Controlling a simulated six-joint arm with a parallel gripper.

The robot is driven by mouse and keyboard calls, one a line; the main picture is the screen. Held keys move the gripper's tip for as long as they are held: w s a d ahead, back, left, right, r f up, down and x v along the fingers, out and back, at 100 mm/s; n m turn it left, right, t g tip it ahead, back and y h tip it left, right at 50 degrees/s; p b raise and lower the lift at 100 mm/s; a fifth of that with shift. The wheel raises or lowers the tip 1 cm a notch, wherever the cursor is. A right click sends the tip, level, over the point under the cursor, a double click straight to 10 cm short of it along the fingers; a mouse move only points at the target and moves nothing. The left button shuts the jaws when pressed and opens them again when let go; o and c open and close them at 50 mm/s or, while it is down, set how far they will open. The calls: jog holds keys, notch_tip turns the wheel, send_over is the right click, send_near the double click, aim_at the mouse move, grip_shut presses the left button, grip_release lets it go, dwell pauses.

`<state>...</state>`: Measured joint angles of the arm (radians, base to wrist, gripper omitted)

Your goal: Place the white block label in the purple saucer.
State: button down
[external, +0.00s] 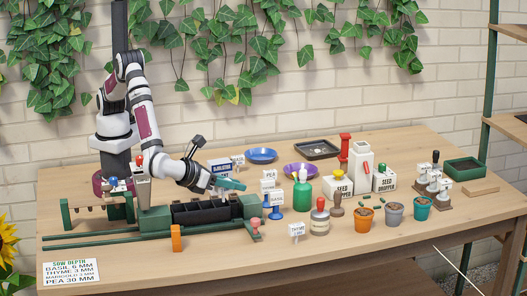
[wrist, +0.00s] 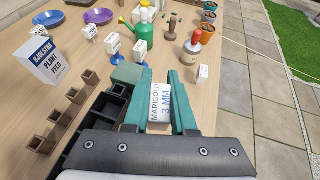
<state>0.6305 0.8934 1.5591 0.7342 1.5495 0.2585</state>
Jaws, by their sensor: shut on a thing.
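My gripper (wrist: 159,84) has teal fingers shut on a white block label (wrist: 159,106) reading MARIGOLD 3 MM. In the external view my gripper (external: 230,184) is above the black-celled tray; the held label cannot be made out there. The purple saucer (external: 300,170) lies at the middle back of the table, to the right of my gripper and farther back. It also shows at the upper left of the wrist view (wrist: 98,16). No label is seen in it.
Between my gripper and the purple saucer stand white labels on blue stands (external: 269,184). The front table is mostly clear.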

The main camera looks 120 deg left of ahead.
jog(key=w+a, duration=0.4)
jog(key=a, duration=1.5)
jog(key=shift+n+g+y, duration=0.4)
jog(key=shift+n+g, duration=0.3)
jog(key=s+a+f, duration=0.1)
jog(key=a+f, duration=0.1)
jog(key=a, duration=0.7)
jog(key=s+a+f, duration=0.2)
jog(key=a, duration=0.8)
jog(key=s+a+f, duration=0.1)
jog(key=a+f, duration=0.2)
jog(key=a, duration=0.6)
jog(key=shift+s+a, duration=0.15)
jog(key=shift+s, duration=0.2)
notch_tip(320, 180, down, 3)
jog(key=shift+a+f, duration=0.1)
jog(key=shift+f, duration=0.35)
jog(key=c, duration=0.7)
grip_release()
jog(key=shift+f, duration=0.15)
jog(key=shift+c, duration=0.2)
